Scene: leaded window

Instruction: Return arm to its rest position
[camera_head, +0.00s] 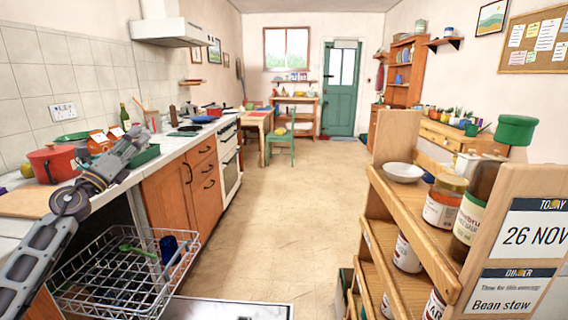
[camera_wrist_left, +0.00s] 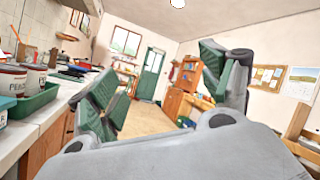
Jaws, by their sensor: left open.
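My left arm comes in from the left in the head view and reaches over the counter's edge. Its left gripper (camera_head: 134,143) is above the counter front, near a green tray (camera_head: 143,157). In the left wrist view the two green-padded fingers of the left gripper (camera_wrist_left: 165,88) stand wide apart with nothing between them. The gap faces the open room. My right gripper is in neither view.
A red pot (camera_head: 53,163) and a wooden board (camera_head: 28,202) are on the counter (camera_head: 176,146). Below is an open dishwasher rack (camera_head: 108,282) with a blue cup (camera_head: 169,248). A wooden shelf (camera_head: 420,225) with jars stands at right. The middle floor (camera_head: 285,205) is clear.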

